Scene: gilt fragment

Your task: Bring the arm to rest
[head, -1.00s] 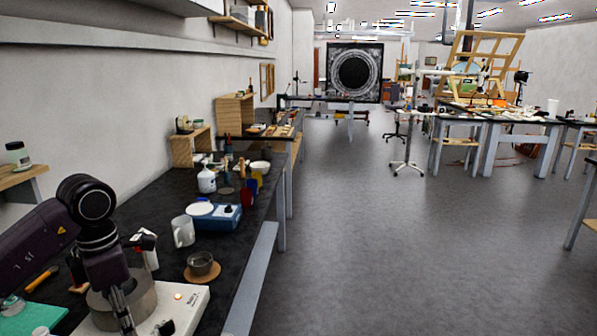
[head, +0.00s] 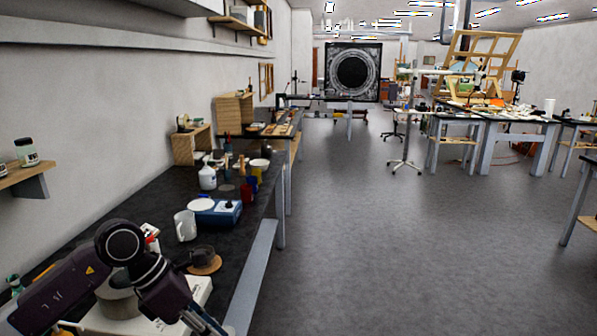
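My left arm comes in from the lower left over the dark workbench (head: 258,215). Its dark wrist runs down and to the right, and my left gripper (head: 205,322) is at the bottom edge, in front of the bench's near right side. Its fingers are small and partly cut off by the frame, so I cannot tell whether they are open or shut. I see nothing clearly held. My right gripper is out of view.
Close to the arm are a white hot plate (head: 204,290) with a grey pot (head: 118,304), a dark cup (head: 203,252) on a cork coaster (head: 208,266), a white mug (head: 185,226) and a blue device (head: 218,212). The floor (head: 400,260) to the right is clear.

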